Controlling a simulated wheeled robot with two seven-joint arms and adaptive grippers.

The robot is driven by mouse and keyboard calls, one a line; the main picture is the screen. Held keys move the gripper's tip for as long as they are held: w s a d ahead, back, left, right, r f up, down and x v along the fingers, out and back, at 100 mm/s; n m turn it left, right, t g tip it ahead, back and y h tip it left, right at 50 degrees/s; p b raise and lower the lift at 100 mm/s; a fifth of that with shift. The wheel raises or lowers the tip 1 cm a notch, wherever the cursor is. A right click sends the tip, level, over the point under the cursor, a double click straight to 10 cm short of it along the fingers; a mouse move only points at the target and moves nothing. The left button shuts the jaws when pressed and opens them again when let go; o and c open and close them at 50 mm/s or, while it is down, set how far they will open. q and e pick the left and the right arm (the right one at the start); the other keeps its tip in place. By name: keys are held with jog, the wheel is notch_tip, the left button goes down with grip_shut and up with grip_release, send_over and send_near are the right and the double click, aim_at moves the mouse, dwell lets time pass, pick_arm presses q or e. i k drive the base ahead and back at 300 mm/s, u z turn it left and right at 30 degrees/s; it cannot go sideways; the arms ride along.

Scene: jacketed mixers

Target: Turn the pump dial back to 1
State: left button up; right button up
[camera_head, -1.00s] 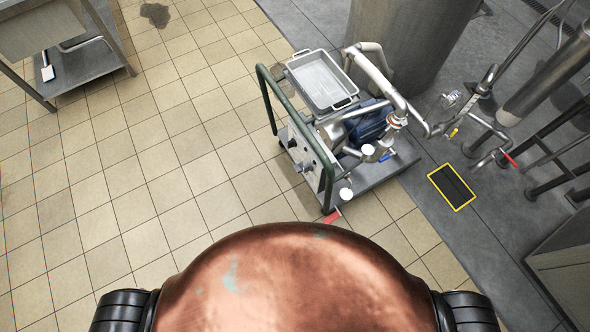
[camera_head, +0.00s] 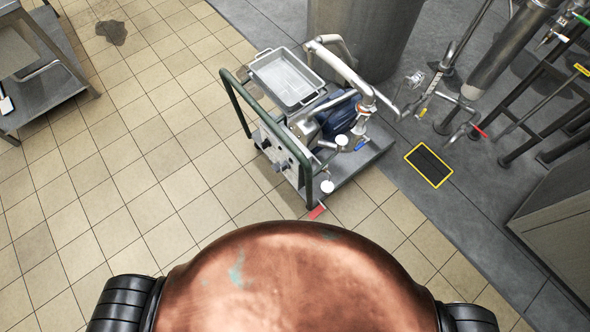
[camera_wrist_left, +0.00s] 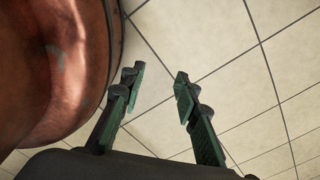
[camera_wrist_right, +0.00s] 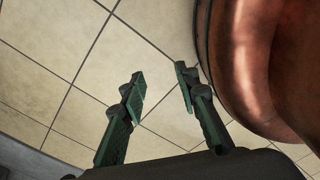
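The pump cart (camera_head: 345,178) stands on the floor ahead of me, right of centre in the head view. It has a green tube handle and a light control panel (camera_head: 286,150) on its left side. Small dark knobs show on the panel, one of them the likely pump dial (camera_head: 277,167); its number is too small to read. My left gripper (camera_wrist_left: 158,78) is open and empty in the left wrist view. My right gripper (camera_wrist_right: 161,83) is open and empty in the right wrist view. Both are over tiled floor, away from the cart, and outside the head view.
A metal tray (camera_head: 286,78) sits on the cart. A large steel tank (camera_head: 360,40) stands behind it, with pipes and valves to the right. A yellow-edged floor grate (camera_head: 428,165) lies right of the cart. A steel table (camera_head: 45,75) is far left.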

aim_at(277, 166)
jog(key=z, duration=3.05)
jog(key=k, duration=2.55)
jog(key=u, duration=2.05)
